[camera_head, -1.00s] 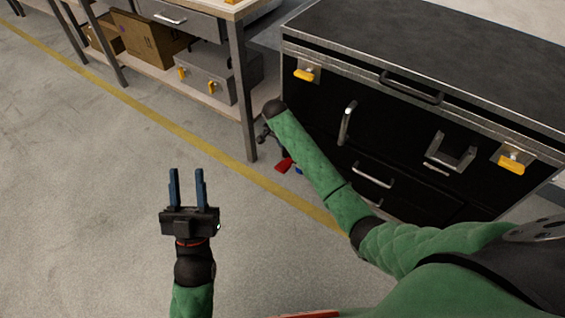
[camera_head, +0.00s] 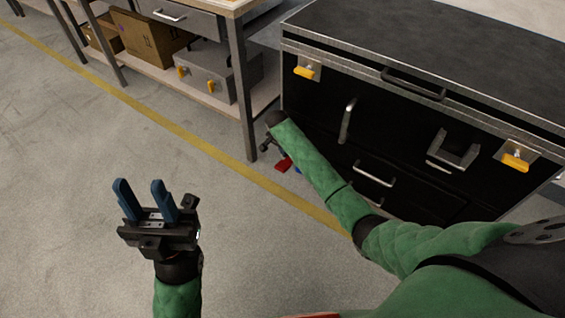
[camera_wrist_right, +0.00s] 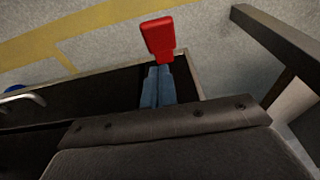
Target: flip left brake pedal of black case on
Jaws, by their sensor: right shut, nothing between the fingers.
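The black case (camera_head: 318,112) stands at the right, with drawers and handles on its front. Its left brake pedal (camera_head: 284,165) is a small red plate low at the case's left corner, and shows larger in the right wrist view (camera_wrist_right: 158,40). My right gripper (camera_wrist_right: 158,72) is shut and empty, its blue fingertips just below the pedal in that picture. I cannot tell whether they touch it. My left gripper (camera_head: 140,186) is open and empty over the floor.
A workbench (camera_head: 240,90) stands left of the case, its leg close to the pedal. A grey toolbox (camera_head: 212,78) and cardboard boxes (camera_head: 148,38) sit on its lower shelf. A yellow line (camera_head: 190,135) crosses the floor, which is clear at left.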

